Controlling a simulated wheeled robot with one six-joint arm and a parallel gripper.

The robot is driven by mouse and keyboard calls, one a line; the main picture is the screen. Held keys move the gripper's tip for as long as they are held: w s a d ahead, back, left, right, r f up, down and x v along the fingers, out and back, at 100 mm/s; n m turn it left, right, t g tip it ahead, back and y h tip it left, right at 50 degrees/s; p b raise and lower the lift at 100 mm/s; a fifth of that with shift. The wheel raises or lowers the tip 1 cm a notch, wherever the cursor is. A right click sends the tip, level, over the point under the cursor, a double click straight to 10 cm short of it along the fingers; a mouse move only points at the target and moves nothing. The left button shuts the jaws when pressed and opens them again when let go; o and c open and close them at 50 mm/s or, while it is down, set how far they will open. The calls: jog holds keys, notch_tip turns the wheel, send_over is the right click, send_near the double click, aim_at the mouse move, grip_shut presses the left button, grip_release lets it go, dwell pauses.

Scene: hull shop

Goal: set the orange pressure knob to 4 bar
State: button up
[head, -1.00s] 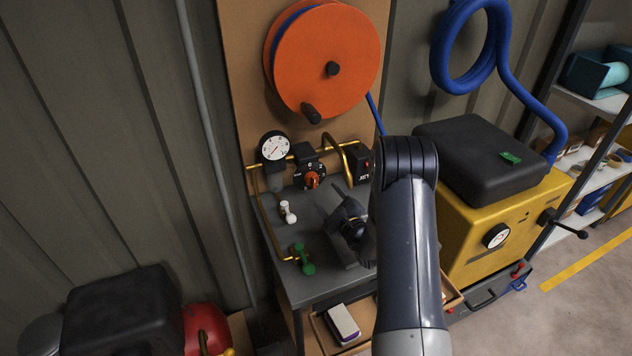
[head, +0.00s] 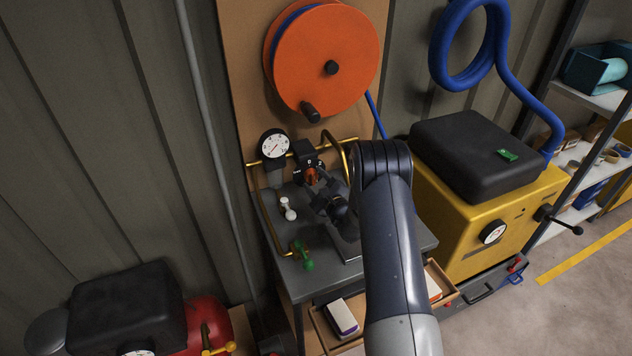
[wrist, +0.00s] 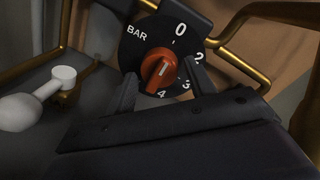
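The orange pressure knob (wrist: 159,71) sits on a black dial (wrist: 142,35) marked BAR, 0, 2, 3 and 4. It carries a white line that runs nearly up and down in the wrist view; I cannot tell which mark it stands for. In the head view the knob (head: 311,175) is small, at the back of the grey bench. My gripper (wrist: 162,72) is open, one finger at each side of the knob, with gaps visible between fingers and knob. In the head view my gripper (head: 319,192) is just in front of the knob.
A white-faced gauge (head: 274,145) stands left of the dial on brass pipes. A white-handled valve (head: 287,208) and a green valve (head: 302,256) sit on the left. A large orange reel (head: 325,60) hangs above. A yellow machine (head: 480,250) stands to the right.

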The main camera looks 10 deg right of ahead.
jog(key=c, duration=0.7)
jog(key=shift+c, duration=0.2)
jog(key=shift+f+b, duration=0.1)
jog(key=shift+b, duration=0.2)
